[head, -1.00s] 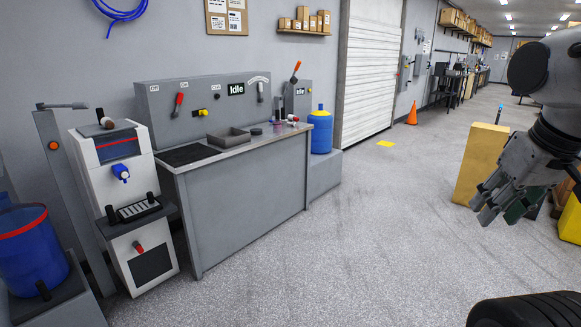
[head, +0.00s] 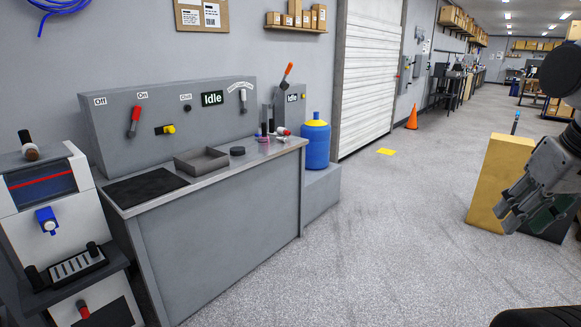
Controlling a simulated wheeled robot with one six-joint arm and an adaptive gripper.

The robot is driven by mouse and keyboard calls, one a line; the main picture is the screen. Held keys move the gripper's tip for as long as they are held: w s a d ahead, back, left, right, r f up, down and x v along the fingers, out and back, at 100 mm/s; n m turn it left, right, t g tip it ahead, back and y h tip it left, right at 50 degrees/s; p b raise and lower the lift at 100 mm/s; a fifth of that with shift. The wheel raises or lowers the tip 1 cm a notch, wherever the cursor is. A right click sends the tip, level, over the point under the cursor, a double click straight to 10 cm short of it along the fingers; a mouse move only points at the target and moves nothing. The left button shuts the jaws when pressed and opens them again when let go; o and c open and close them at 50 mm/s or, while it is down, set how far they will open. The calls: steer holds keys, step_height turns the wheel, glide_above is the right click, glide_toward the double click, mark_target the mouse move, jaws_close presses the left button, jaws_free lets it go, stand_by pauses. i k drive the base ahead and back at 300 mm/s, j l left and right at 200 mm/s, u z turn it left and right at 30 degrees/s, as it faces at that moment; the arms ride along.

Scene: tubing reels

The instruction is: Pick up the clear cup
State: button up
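A small pinkish see-through item (head: 263,141) stands near the right end of the grey workbench's top. It may be the clear cup, but it is too small to tell for sure. Dark upright pieces and a small red-and-white piece stand close around it and partly crowd it. My gripper (head: 508,213) hangs at the right edge of the view, far from the bench. Its fingers look apart, and nothing shows between them.
The grey workbench (head: 215,235) carries a dark tray (head: 202,162), a black mat (head: 146,187) and a round black disc (head: 237,151). A white machine (head: 50,215) stands left of it, a blue drum (head: 316,145) right. A yellow box (head: 497,180) is near my gripper.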

mark_target(263, 140)
steer(key=i+u, duration=0.15)
steer(key=i, duration=0.75)
steer(key=i+l+u, duration=0.15)
steer(key=i, duration=0.75)
steer(key=i+l+u, duration=0.4)
steer(key=i, duration=0.3)
steer(key=i+l+u, duration=0.45)
steer(key=i, duration=0.25)
